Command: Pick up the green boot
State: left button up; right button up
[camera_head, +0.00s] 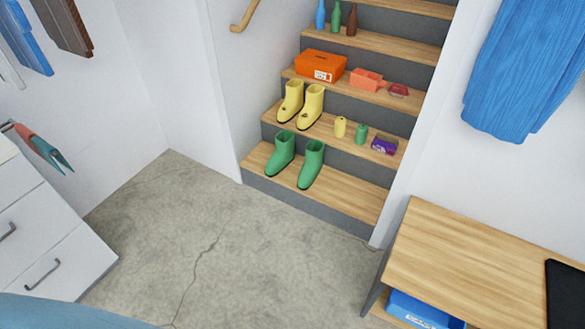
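A pair of green boots stands on the lowest wooden step of the staircase. The left green boot (281,153) and the right green boot (311,163) are upright, side by side with a small gap, toes pointing toward the lower left. Nothing covers them. Neither of my grippers shows in the head view.
Yellow boots (302,105), small cans (350,130) and a purple box (384,146) stand on the step above. An orange shoebox (320,66) is higher up. A wooden bench (465,265) stands at right, white drawers (45,240) at left. The concrete floor (230,250) between is clear.

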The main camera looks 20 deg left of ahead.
aim_at(313, 165)
jog(key=u, duration=1.05)
jog(key=i, duration=1.15)
jog(key=u, duration=0.55)
jog(key=i, duration=1.55)
jog(key=z, duration=1.45)
jog(key=i, duration=0.55)
jog(key=z, duration=0.55)
